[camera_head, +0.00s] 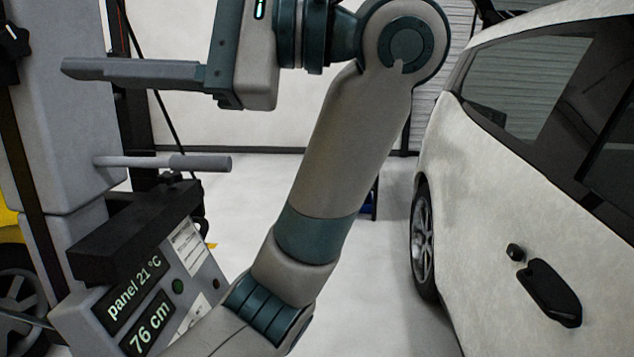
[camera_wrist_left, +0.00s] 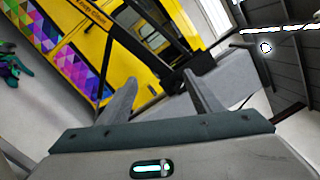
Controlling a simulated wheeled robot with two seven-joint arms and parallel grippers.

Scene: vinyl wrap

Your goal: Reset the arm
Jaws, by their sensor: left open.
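My left arm rises from the bottom of the head view to a bent joint at the top, then folds back left. My left gripper (camera_head: 135,72) is at the upper left, with one finger pointing left; its other finger is not visible there. In the left wrist view, both fingers of the left gripper (camera_wrist_left: 160,78) stand wide apart with nothing between them. The gripper is open and empty, held in the air. My right gripper is not in view.
A white car (camera_head: 480,190) with a dark door handle (camera_head: 550,292) stands at the right. A grey machine (camera_head: 60,120) with a side handle (camera_head: 160,162) and temperature panel stands close at the left. A yellow vehicle (camera_wrist_left: 85,45) shows in the left wrist view. Clear floor lies between.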

